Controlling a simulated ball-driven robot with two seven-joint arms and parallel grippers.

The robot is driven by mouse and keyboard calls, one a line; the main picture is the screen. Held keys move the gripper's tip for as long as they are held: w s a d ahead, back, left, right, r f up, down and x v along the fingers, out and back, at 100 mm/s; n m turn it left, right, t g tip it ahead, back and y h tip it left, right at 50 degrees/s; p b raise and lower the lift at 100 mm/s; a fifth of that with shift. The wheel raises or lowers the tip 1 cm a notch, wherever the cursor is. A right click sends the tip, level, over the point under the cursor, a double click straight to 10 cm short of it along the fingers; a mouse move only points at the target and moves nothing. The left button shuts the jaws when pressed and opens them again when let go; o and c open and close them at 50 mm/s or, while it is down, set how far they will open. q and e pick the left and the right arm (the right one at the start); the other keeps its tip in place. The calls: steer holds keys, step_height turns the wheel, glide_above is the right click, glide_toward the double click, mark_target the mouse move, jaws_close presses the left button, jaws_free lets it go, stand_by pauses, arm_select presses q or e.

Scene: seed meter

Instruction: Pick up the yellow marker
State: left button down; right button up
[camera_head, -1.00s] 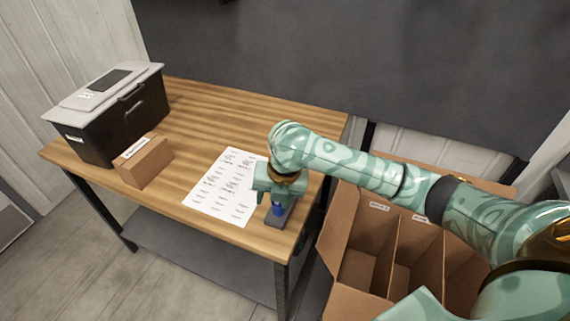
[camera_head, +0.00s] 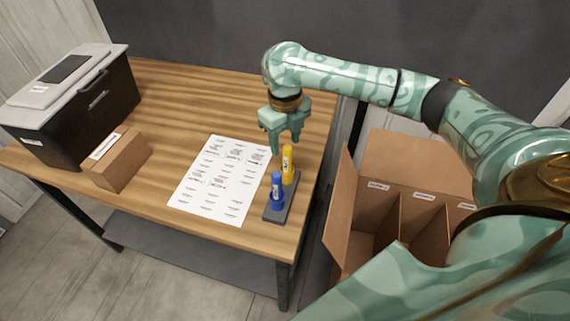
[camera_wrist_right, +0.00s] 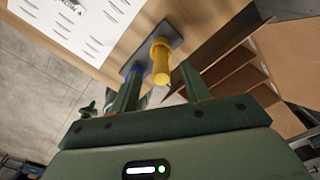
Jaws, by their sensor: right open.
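The yellow marker (camera_head: 289,165) stands upright in a dark grey holder (camera_head: 270,216) near the table's right edge. The blue marker (camera_head: 278,190) stands in front of it in the same holder. My right gripper (camera_head: 283,142) is open and empty, pointing down just above and behind the yellow marker. In the right wrist view the yellow marker (camera_wrist_right: 161,62) appears between the two open fingers (camera_wrist_right: 160,88). The blue marker (camera_wrist_right: 137,69) is partly hidden there, by the left finger's tip. I do not see my left gripper.
A white printed sheet (camera_head: 222,180) lies left of the holder. An open, divided cardboard box (camera_head: 340,225) is right of the table. The wooden table's middle is clear.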

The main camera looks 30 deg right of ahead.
mark_target(287, 156)
steer(key=shift+s+f, duration=0.15)
steer(key=shift+f, duration=0.05)
steer(key=shift+s+f, duration=0.2)
steer(key=shift+f, duration=0.05)
step_height(287, 156, down, 5)
steer(key=shift+d+r+b, duration=0.1)
steer(key=shift+r+b, duration=0.1)
steer(key=shift+b, duration=1)
arm_select(q)
steer(key=shift+w+d+f, duration=0.1)
steer(key=shift+w+f, duration=0.1)
steer(key=shift+f, duration=0.4)
steer(key=shift+w+f, duration=0.2)
steer(key=shift+f, duration=0.35)
arm_select(e)
steer(key=shift+r, duration=0.1)
jaws_close()
